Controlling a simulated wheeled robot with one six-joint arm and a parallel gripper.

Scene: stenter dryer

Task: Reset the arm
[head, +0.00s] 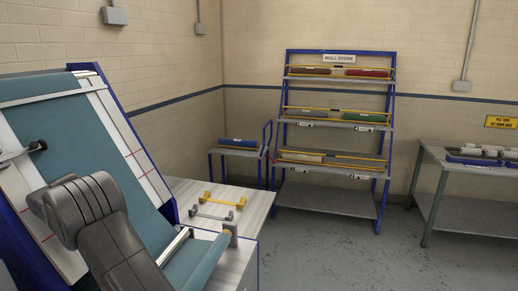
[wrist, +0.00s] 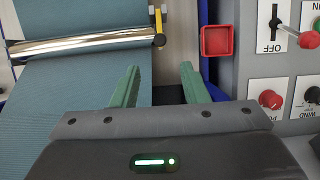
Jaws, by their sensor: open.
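My gripper (wrist: 159,68) shows in the wrist view with its two green fingers spread apart and nothing between them. It is over the right edge of a teal fabric web (wrist: 85,75), beside a grey control panel (wrist: 240,65). In the head view my grey arm is bent in front of the sloping machine bed (head: 122,117) at the left. My gripper is not visible there.
A shiny roller (wrist: 80,42) crosses the fabric.

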